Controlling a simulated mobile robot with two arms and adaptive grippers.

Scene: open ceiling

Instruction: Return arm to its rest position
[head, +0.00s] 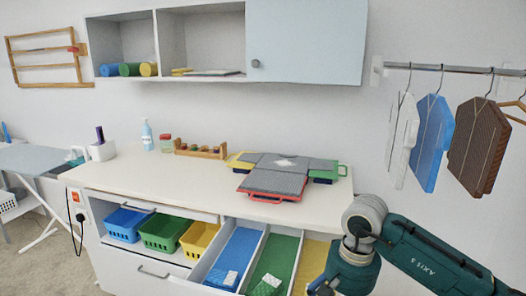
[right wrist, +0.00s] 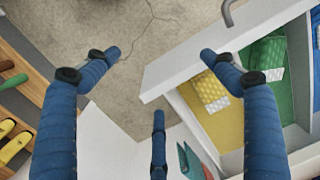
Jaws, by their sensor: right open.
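My right arm (head: 415,250), dark green with grey joints, comes in from the lower right of the head view, in front of the right end of the counter and the open drawer. Its hand is mostly cut off at the bottom edge. In the right wrist view my right gripper (right wrist: 160,60) is open, its blue fingers spread with nothing between them. The fingers hang over the floor (right wrist: 150,25) beside the open drawer (right wrist: 215,48). My left arm and gripper are not in view.
The drawer has blue, green and yellow compartments with folded cloths (head: 267,285). The counter (head: 130,178) holds folded grey boards (head: 275,182), a wooden rack (head: 200,151) and a bottle (head: 147,137). Garments (head: 432,140) hang from a rail at right. Coloured baskets (head: 163,232) sit left of the drawer.

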